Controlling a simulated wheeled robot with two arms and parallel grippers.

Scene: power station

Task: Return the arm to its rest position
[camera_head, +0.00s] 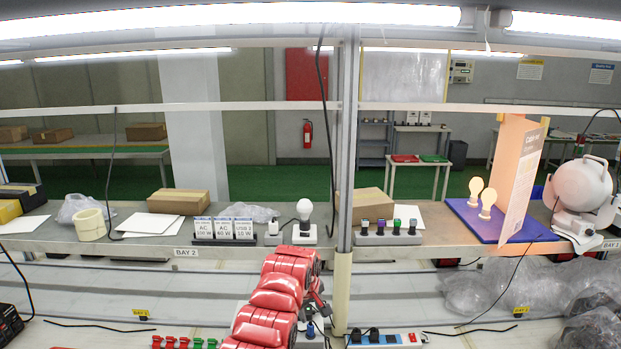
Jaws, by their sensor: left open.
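My left arm, red, rises from the bottom middle in front of the shelf's front edge. Its gripper (319,305) is small and partly hidden by the arm, with its dark fingers low, just left of the centre post. It is open, and I see nothing held in it. My right gripper is not in view. A white bulb in a white base (304,222) stands upright on the shelf behind the arm, apart from the gripper.
A power strip (388,340) lies at the bottom, right of the gripper. The upright post (343,290) is close on the gripper's right. Labelled boxes (223,230) and lit bulbs on a blue board (512,228) stand on the shelf. Clear plastic bags (480,293) lie lower right.

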